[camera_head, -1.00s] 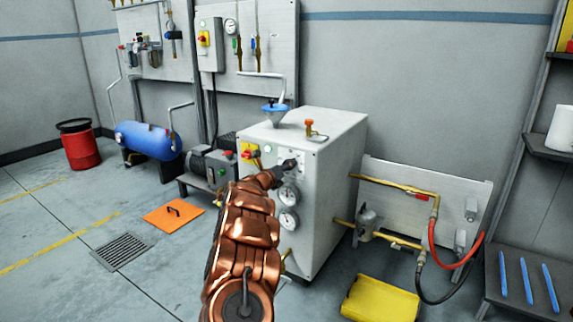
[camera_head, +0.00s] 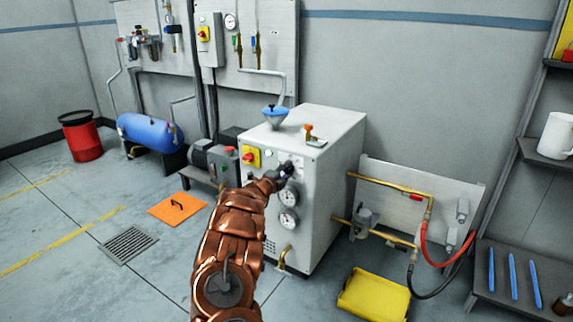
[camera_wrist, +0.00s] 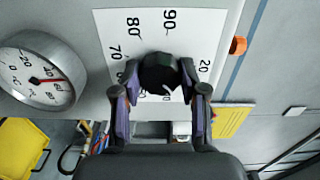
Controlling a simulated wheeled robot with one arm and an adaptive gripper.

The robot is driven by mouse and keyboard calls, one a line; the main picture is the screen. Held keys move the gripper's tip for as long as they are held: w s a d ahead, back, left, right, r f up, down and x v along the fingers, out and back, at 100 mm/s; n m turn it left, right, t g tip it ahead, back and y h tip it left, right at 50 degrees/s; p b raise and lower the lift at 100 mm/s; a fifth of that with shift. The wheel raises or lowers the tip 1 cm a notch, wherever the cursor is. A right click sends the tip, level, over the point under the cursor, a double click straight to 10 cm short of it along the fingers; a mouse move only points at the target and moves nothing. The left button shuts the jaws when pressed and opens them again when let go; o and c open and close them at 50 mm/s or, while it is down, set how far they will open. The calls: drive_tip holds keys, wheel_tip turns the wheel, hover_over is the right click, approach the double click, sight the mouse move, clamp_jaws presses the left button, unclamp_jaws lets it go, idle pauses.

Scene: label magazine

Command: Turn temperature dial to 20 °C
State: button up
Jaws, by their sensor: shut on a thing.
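The temperature dial (camera_wrist: 160,72) is a dark round knob on a white scale plate (camera_wrist: 112,28) in the wrist view. The numbers 90, 80, 70 and 20 can be read on the plate; others are partly covered. I cannot tell which number the dial points to. My gripper (camera_wrist: 161,80) has one finger on each side of the knob and is shut on it. In the head view my gripper (camera_head: 284,170) is at the upper front of the white cabinet (camera_head: 318,225), where it hides most of the dial.
A round gauge (camera_wrist: 40,72) with a red needle is left of the plate in the wrist view. In the head view, two gauges (camera_head: 289,208) sit below my gripper. A red and yellow switch (camera_head: 251,157) is to its left. A yellow container (camera_head: 373,297) stands on the floor.

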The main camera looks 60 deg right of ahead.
drive_tip(key=n+p, duration=0.5)
drive_tip(key=shift+r+n, duration=0.2)
drive_tip(key=shift+n, duration=0.1)
drive_tip(key=shift+f+n+p, duration=0.2)
drive_tip(key=shift+n+p, duration=1.35)
drive_tip(key=shift+n, duration=0.55)
drive_tip(key=o, duration=1.1)
drive_tip(key=shift+o, duration=0.2)
drive_tip(key=shift+a, duration=0.15)
drive_tip(key=a, duration=1.1)
drive_tip(key=shift+s+a, duration=0.25)
drive_tip(key=shift+a, duration=0.15)
